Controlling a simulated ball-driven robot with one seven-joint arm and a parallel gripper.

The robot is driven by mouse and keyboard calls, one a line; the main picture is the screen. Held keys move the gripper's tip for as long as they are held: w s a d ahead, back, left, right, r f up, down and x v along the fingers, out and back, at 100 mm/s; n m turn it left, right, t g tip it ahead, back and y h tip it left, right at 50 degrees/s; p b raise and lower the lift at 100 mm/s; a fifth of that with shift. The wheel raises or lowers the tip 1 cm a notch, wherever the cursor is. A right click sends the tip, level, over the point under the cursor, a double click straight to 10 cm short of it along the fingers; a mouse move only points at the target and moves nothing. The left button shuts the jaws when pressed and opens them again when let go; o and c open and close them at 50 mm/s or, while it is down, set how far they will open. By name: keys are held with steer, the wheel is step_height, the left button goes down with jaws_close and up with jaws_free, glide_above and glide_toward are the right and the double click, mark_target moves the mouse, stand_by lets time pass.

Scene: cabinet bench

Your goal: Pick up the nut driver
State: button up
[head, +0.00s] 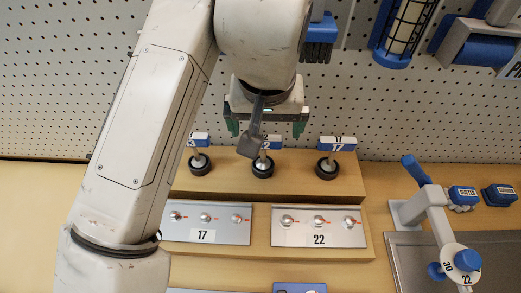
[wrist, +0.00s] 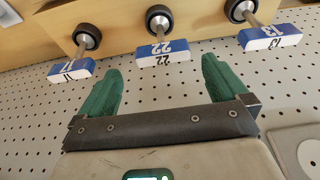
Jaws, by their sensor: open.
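Three nut drivers stand in round black holders on the wooden step, each with a blue-and-white numbered block on top. In the head view they are the left one marked 13 (head: 199,141), the middle one marked 22 (head: 265,144) and the right one marked 17 (head: 337,144). My gripper (head: 265,128) is open and empty above and behind the middle one. In the wrist view my green fingers (wrist: 162,66) are spread, and the block of the 22 driver (wrist: 163,55) lies just beyond the gap. The 17 block (wrist: 71,70) is left, the 13 block (wrist: 269,38) right.
Metal bolt plates marked 17 (head: 203,236) and 22 (head: 318,240) sit on the lower step. A white-and-blue clamp-like fixture (head: 433,205) stands at right by a grey tray (head: 405,250). A pegboard (head: 360,110) with hanging tools is behind my gripper. Small blue blocks (head: 463,194) lie far right.

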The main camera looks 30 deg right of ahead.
mark_target(263, 154)
steer(key=shift+a+x, duration=0.1)
steer(key=shift+x, duration=1.6)
steer(key=shift+a+x, duration=0.15)
steer(key=shift+x, duration=1.6)
steer(key=shift+c, duration=0.2)
steer(key=c, duration=1)
